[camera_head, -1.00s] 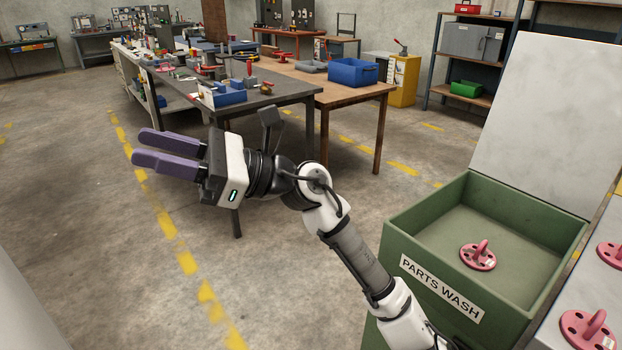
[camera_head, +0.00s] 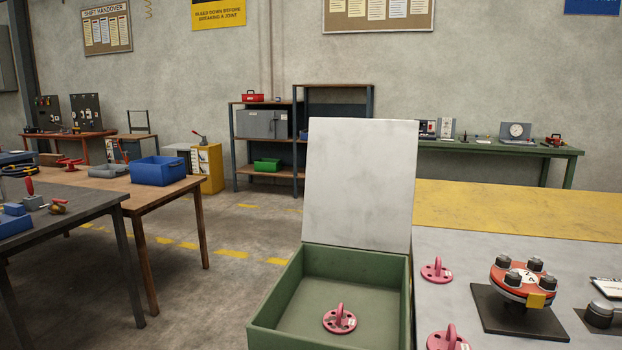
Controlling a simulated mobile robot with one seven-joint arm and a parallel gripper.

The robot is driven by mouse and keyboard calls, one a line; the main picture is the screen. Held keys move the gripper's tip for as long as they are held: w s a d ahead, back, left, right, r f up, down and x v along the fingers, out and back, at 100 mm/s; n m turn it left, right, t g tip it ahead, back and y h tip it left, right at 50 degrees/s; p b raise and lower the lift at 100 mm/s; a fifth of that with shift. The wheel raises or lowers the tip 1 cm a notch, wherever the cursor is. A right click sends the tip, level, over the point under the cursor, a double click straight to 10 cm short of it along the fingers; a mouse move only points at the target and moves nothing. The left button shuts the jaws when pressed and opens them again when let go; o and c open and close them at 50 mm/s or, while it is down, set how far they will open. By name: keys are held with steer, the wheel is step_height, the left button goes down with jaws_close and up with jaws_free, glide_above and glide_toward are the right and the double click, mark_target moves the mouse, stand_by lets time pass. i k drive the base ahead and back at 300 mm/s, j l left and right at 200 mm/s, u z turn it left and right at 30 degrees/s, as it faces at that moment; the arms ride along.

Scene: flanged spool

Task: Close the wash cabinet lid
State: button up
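The wash cabinet (camera_head: 274,307) is an open green box at the lower middle of the head view. Its lid (camera_head: 360,183) is a flat light grey panel that stands upright at the back edge, fully raised. A pink flanged piece with a loop handle (camera_head: 339,319) lies on the cabinet floor. My gripper and arm are out of view now.
A grey worktop (camera_head: 460,273) adjoins the cabinet on the right. It holds pink flanged pieces (camera_head: 437,271) and a red flanged spool (camera_head: 522,280) on a dark plate. A wooden table with a blue bin (camera_head: 158,171) stands left. Open floor (camera_head: 225,285) lies between.

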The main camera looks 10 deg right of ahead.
mark_target(359, 192)
steer(key=i+j+u, duration=0.25)
steer(key=u, duration=0.2)
steer(key=i+j+u, duration=0.35)
steer(key=u, duration=0.15)
steer(key=i+j+u, duration=0.2)
steer(key=i+u, duration=0.15)
steer(key=i, duration=0.15)
steer(key=i+j+u, duration=0.1)
steer(key=i+u, duration=0.2)
steer(key=i, duration=0.2)
steer(key=i+z, duration=0.4)
steer(key=i+j+z, duration=0.1)
steer(key=i+z, duration=1.85)
steer(key=z, duration=0.15)
steer(key=i+j+z, duration=0.15)
steer(key=z, duration=0.2)
steer(key=i+z, duration=0.25)
steer(key=z, duration=0.15)
steer(key=i+j+z, duration=0.2)
steer(key=z, duration=0.25)
steer(key=i+j+z, duration=0.25)
steer(key=z, duration=0.15)
steer(key=i+j+z, duration=0.25)
steer(key=z, duration=0.2)
steer(key=i+j+z, duration=0.1)
steer(key=j+z, duration=0.3)
steer(key=i+j+z, duration=0.2)
steer(key=j+z, duration=0.2)
steer(key=i+j+z, duration=0.1)
steer(key=j+z, duration=0.3)
